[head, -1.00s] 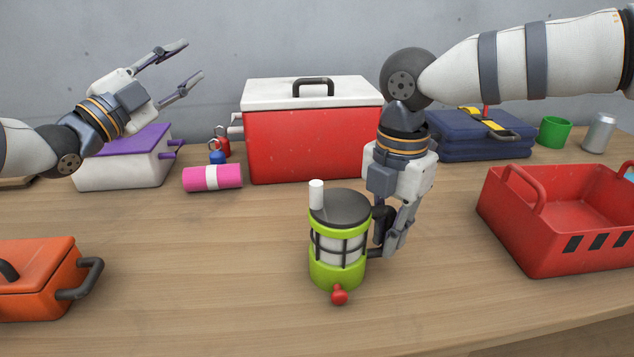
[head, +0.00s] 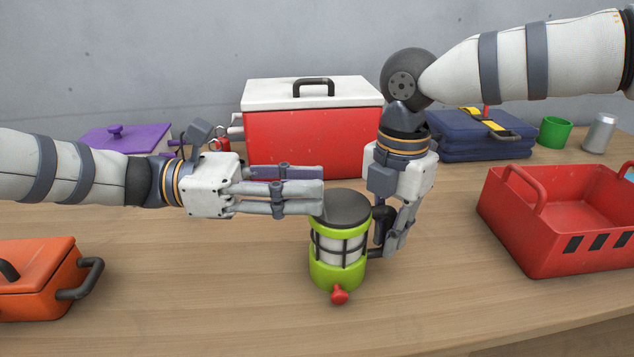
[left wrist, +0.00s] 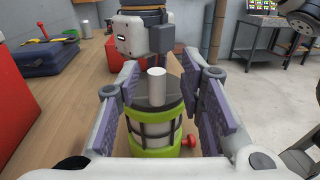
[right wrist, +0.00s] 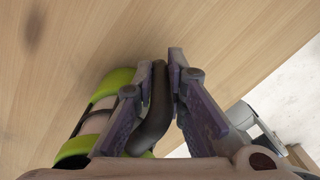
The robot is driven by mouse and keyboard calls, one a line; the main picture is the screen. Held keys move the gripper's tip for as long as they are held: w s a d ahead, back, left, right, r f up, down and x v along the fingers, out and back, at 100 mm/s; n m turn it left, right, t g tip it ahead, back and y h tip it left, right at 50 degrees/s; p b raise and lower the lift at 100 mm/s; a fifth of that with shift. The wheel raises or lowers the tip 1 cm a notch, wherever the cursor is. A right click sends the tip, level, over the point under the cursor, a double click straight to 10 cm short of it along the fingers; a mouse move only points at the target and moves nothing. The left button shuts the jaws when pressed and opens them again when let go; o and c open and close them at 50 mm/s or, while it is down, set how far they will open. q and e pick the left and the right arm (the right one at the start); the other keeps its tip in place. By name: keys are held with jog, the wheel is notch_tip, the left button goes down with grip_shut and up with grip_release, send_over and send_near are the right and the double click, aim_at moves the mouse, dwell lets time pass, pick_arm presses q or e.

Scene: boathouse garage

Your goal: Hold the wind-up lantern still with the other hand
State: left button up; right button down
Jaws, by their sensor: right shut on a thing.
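The wind-up lantern (head: 338,278) stands upright on the table, lime green with a dark lid, a pale caged middle and a red knob (head: 340,295) low on its side. My right gripper (head: 384,252) is shut on the lantern's black side handle, which shows between its fingers in the right wrist view (right wrist: 155,112). My left gripper (head: 320,192) is open at lid height, fingers pointing right. In the left wrist view, the lid's upright white peg (left wrist: 156,85) stands between the spread fingers; contact is not clear. The left fingers hide this peg in the head view.
A red cooler (head: 312,135) stands behind the lantern. A red open crate (head: 555,235) is at right and an orange case (head: 35,285) at left. A purple-lidded box (head: 125,140) is partly behind my left arm. The table in front of the lantern is clear.

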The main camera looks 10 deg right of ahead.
pick_arm(q)
jog(key=shift+x, duration=1.05)
grip_shut()
jog(key=shift+r+n+t, duration=0.1)
jog(key=shift+n+t, duration=0.2)
jog(key=shift+t, duration=0.2)
